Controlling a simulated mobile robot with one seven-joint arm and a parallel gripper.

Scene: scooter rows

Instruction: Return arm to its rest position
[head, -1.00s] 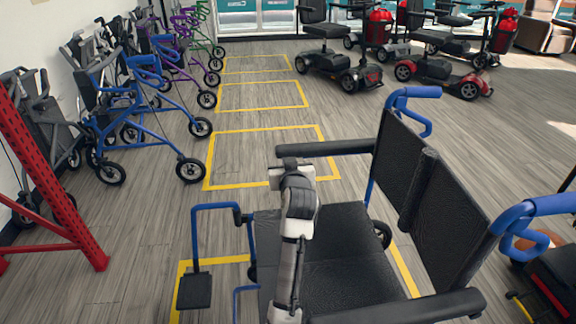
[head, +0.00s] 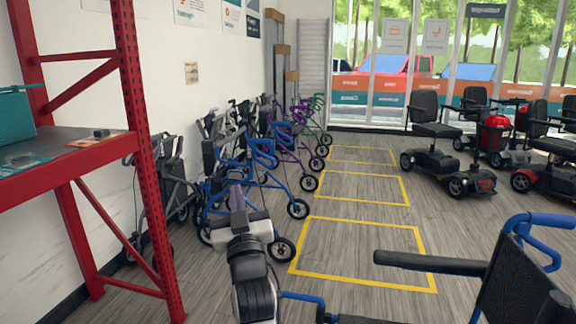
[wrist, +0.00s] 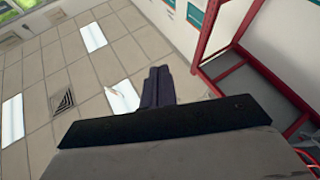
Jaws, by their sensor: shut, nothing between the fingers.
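My gripper (wrist: 157,88) shows in the wrist view as two dark fingers pressed together with nothing between them. Behind them is the ceiling, so it points upward. In the head view my gripper (head: 237,196) is at the end of my white and grey arm, low and left of centre, with the blue rollator (head: 262,175) behind it in the picture. The fingertips are small and unclear there. The blue-framed wheelchair (head: 430,262) is at lower right, partly cut off by the picture edge.
A red rack (head: 150,150) with a shelf stands close at left; it also shows in the wrist view (wrist: 262,80). Several rollators line the left wall. Yellow floor boxes (head: 362,222) are empty. Mobility scooters (head: 450,150) stand at right. The aisle between is clear.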

